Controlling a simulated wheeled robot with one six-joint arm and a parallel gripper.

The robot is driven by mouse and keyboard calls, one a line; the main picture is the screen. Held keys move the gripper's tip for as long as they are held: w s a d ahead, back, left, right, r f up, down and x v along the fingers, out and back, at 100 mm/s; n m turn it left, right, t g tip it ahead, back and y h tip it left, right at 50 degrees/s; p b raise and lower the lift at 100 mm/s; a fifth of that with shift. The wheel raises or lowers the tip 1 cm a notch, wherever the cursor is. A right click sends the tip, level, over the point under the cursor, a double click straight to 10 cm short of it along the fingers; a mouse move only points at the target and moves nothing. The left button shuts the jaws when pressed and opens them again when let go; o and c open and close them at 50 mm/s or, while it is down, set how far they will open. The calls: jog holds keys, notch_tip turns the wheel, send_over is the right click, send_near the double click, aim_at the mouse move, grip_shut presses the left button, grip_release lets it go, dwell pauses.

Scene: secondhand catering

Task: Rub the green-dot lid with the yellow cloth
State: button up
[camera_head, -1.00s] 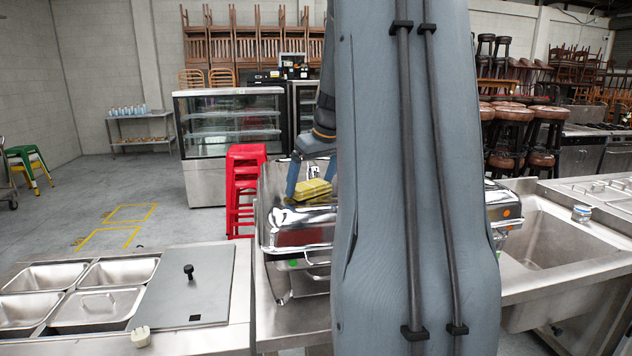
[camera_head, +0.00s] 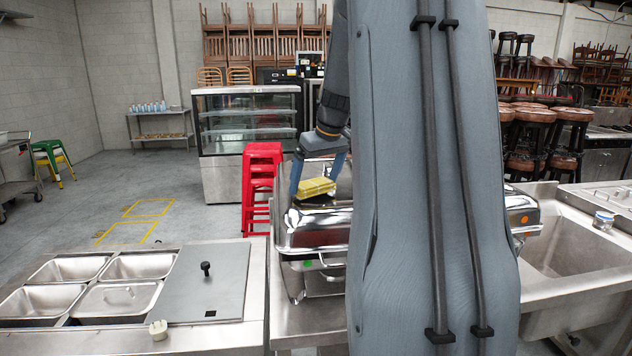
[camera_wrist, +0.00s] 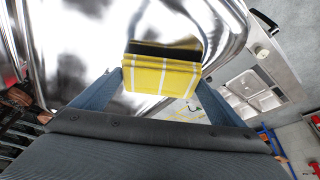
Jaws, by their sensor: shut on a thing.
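The green-dot lid (camera_head: 310,237) is a shiny steel chafing-dish cover on the counter, partly hidden behind my arm. A green dot (camera_head: 308,264) shows on the front below it. My gripper (camera_head: 315,186) is over the lid's top and shut on the yellow cloth (camera_head: 317,189), a folded pad with pale stripes. In the wrist view the cloth (camera_wrist: 160,76) sits between the fingertips of my gripper (camera_wrist: 162,73), over the mirror-like lid (camera_wrist: 85,50). The cloth is at or just above the lid surface; I cannot tell whether it presses on it.
Another steel lid with an orange dot (camera_head: 523,218) is right of my arm, beside a sink (camera_head: 560,245). Steel pans with a grey cover (camera_head: 205,290) stand at front left. Red stools (camera_head: 262,185) stand behind the green-dot lid. The floor at left is open.

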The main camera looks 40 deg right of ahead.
notch_tip(320, 180, up, 3)
jog(key=shift+f+p, duration=0.1)
jog(key=shift+p, duration=0.75)
jog(key=shift+r, duration=1)
jog(key=shift+r, duration=0.15)
jog(key=shift+r, duration=1.35)
